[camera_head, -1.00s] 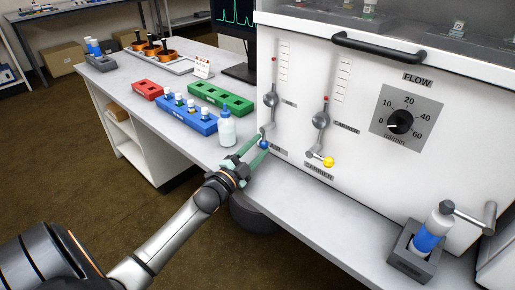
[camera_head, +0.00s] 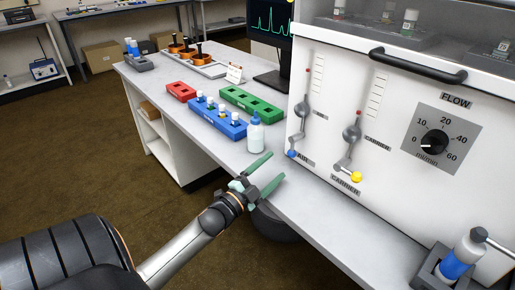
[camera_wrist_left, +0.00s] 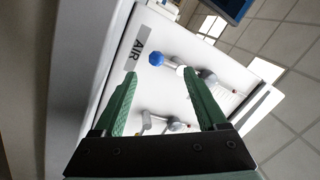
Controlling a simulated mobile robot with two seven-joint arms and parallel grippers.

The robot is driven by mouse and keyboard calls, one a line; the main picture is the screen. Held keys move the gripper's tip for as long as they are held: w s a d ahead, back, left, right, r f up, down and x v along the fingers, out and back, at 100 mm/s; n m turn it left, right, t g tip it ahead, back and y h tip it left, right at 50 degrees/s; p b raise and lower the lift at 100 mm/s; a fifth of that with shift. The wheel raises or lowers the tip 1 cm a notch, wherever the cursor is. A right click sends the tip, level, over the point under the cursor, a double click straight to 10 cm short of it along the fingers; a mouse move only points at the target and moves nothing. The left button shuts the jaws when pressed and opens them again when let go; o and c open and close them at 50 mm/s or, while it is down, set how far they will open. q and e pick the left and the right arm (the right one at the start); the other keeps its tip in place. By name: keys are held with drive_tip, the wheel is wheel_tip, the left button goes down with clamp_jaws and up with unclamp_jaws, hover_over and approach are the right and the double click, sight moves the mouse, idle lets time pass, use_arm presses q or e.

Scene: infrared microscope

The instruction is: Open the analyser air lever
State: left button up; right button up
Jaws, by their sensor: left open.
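The analyser air lever has a blue knob (camera_head: 291,153) at the low end of its arm, beside the AIR label, on the white panel's left side. The lever hangs downward, slightly to the left. My left gripper (camera_head: 275,167) is open and empty, in front of and a little below the blue knob, apart from it. In the left wrist view, the blue knob (camera_wrist_left: 156,58) shows beyond the two green fingers (camera_wrist_left: 160,72), between their tips in the picture. My right gripper is not in view.
The carrier lever with a yellow knob (camera_head: 356,177) hangs just right of the air lever. A small bottle (camera_head: 255,135) stands near my fingers, beside a blue rack (camera_head: 218,122). A flow dial (camera_head: 434,143) is on the panel. Bare bench (camera_head: 325,212) lies below the levers.

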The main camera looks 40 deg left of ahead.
use_arm(q)
drive_tip(key=s, duration=0.6)
drive_tip(key=shift+f, duration=0.35)
drive_tip(key=shift+s, duration=0.1)
